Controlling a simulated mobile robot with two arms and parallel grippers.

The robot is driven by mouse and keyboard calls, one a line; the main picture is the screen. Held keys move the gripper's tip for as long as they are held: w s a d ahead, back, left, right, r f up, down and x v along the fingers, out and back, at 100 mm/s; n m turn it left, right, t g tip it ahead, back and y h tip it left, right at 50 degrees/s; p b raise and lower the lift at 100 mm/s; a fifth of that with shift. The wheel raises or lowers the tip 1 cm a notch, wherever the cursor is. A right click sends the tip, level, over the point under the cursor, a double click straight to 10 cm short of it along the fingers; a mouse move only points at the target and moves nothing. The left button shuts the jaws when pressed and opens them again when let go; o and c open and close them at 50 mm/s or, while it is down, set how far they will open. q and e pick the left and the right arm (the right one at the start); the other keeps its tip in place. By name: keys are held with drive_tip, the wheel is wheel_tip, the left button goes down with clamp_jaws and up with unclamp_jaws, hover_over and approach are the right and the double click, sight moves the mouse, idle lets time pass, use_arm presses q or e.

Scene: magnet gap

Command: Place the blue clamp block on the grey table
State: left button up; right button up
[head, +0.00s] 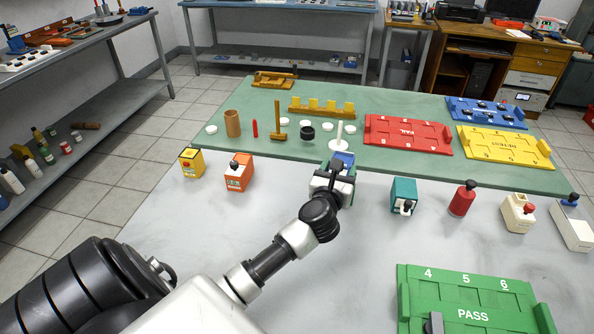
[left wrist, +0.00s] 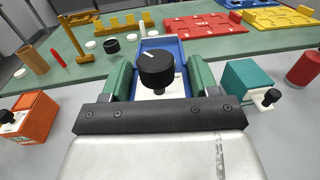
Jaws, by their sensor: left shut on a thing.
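The blue clamp block (head: 344,158) sits between the fingers of my left gripper (head: 336,175). In the left wrist view, the blue clamp block (left wrist: 176,44) has a white part and a black knob facing me. The green-sided fingers of my left gripper (left wrist: 158,82) are shut on it from both sides. The block is at the far part of the grey table (head: 410,250), by the edge of the green mat. My gripper hides its underside, so I cannot tell whether it touches the table. My right gripper is not in view.
Orange (head: 239,176) and yellow (head: 192,162) blocks stand left of the gripper; a teal block (head: 403,195) and red one (head: 462,200) stand right. The green mat (head: 210,146) holds fixtures and small parts. A green PASS tray (head: 515,310) lies front right. The middle grey surface is clear.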

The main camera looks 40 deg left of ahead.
use_arm(q)
drive_tip(key=w+a+n+y+b, duration=0.1)
drive_tip(key=w+a+y+b, duration=0.1)
drive_tip(key=w+a, duration=0.35)
drive_tip(key=shift+g, duration=0.4)
drive_tip(key=s+a+f, duration=0.2)
drive_tip(key=a, duration=0.1)
drive_tip(key=s+a+f+b, duration=0.1)
drive_tip(key=s+a+f, duration=0.1)
drive_tip(key=a+f, duration=0.1)
drive_tip(key=s+a+f, duration=0.1)
drive_tip(key=a+f, duration=0.1)
drive_tip(key=a, duration=0.2)
drive_tip(key=shift+s+a+f+b, duration=0.15)
drive_tip(key=shift+s+f+b, duration=0.05)
drive_tip(key=shift+s+b, duration=0.2)
wheel_tip(320, 180, down, 4)
drive_tip(key=shift+r+b, duration=0.2)
drive_tip(key=shift+b, duration=0.85)
drive_tip(key=shift+f, duration=0.2)
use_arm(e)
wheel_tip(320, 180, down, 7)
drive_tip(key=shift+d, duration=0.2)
use_arm(q)
drive_tip(key=shift+r, duration=0.1)
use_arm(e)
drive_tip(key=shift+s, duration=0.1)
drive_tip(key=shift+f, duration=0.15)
